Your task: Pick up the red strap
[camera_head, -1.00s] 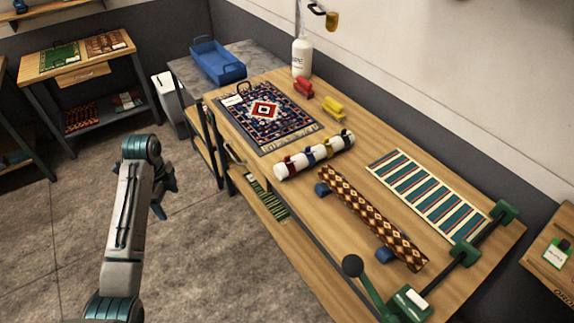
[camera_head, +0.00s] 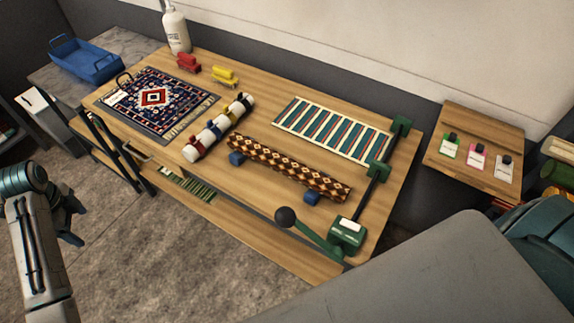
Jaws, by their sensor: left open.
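A white roll (camera_head: 219,128) lies on the wooden table, with several coloured straps around it. A red strap (camera_head: 197,143) is around its near left end; blue, yellow and dark ones sit farther along. A small red object (camera_head: 188,63) also lies at the back of the table; I cannot tell exactly what it is. My left gripper (camera_head: 72,222) is open at the lower left, over the floor, well apart from the table and the roll. My right gripper is not in view.
A patterned rug (camera_head: 180,103) lies left of the roll. A brown patterned roll (camera_head: 290,167) rests on blue supports to its right. A green lever device (camera_head: 347,234) stands at the table's right end. A blue tray (camera_head: 85,62) is at far left.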

